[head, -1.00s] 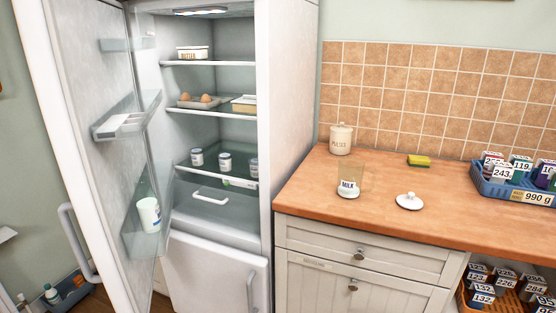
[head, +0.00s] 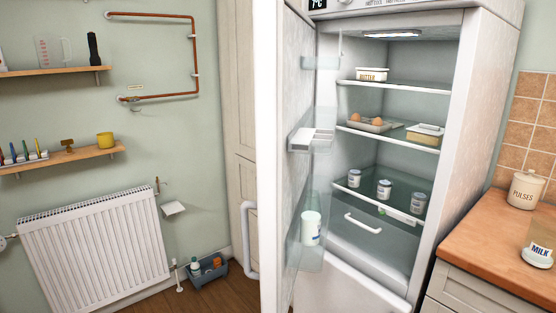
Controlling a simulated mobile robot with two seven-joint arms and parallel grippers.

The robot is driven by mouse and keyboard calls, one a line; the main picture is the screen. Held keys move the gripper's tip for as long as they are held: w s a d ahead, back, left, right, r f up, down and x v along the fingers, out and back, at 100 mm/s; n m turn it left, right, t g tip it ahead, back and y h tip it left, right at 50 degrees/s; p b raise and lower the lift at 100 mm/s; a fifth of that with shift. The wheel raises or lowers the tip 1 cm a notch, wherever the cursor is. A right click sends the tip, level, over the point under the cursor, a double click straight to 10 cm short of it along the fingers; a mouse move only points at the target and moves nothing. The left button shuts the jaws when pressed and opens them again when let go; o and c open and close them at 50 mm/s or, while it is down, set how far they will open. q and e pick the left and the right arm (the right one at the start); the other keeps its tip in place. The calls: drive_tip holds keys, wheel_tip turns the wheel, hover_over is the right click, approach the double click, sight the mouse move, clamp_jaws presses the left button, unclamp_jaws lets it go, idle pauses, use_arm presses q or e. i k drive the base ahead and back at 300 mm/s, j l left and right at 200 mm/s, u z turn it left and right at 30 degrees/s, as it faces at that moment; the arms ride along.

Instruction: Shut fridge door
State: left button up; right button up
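The fridge (head: 490,85) stands right of centre in the head view with its lit inside showing. Its door (head: 270,150) is open and swung out toward me on the left side, seen almost edge-on. A pale vertical handle (head: 249,240) sits on the door's outer side, low down. The door's inner shelves hold a white container (head: 311,228). Inside are a butter dish (head: 372,74), eggs on a tray (head: 373,123), a lidded box (head: 425,133) and several small jars. Neither of my grippers shows in the head view.
A wooden counter (head: 478,238) with a pulses jar (head: 525,189) and a milk jar (head: 539,250) is at right. At left are a white radiator (head: 95,245), wall shelves (head: 60,160) and copper pipework (head: 194,55). A grey caddy (head: 208,271) stands on the floor left of the door.

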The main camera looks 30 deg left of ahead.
sight(284, 36)
drive_tip(key=j+z, duration=0.2)
drive_tip(key=j, duration=2.35)
drive_tip(key=k, duration=0.05)
